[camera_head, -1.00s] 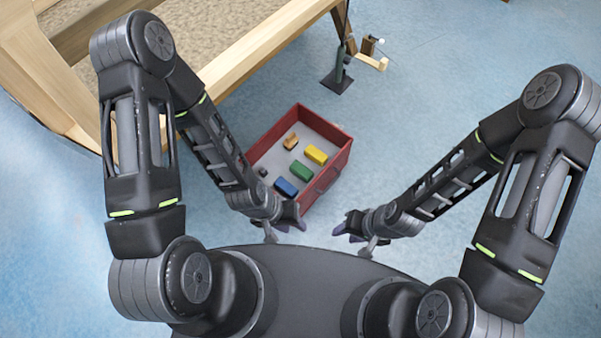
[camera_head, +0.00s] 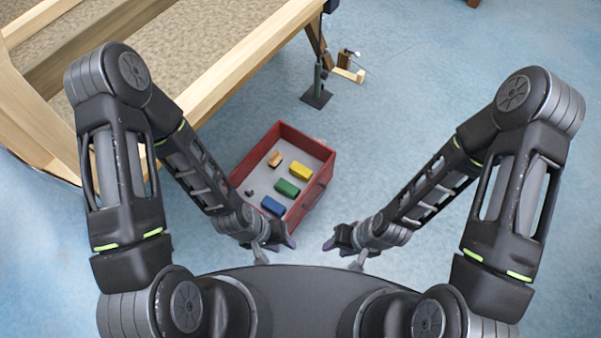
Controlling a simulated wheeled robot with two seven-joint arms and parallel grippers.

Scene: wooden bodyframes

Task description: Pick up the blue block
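The blue block (camera_head: 272,206) lies in the near part of a red open box (camera_head: 322,178) on the floor. A green block (camera_head: 287,187), a yellow block (camera_head: 300,170) and an orange-brown block (camera_head: 274,159) lie farther back in the same box. My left gripper (camera_head: 276,249) is beside the box's near edge, close to the blue block but apart from it. My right gripper (camera_head: 338,243) is to the right of the box's near corner, over the floor. Both grippers are small and dark here, and their finger gaps are hard to make out.
A small dark item (camera_head: 249,193) lies at the box's left side, partly by my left arm. A wooden frame (camera_head: 225,85) fills the upper left. A dark stand (camera_head: 317,95) is behind the box. The blue floor (camera_head: 430,90) is clear at the right.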

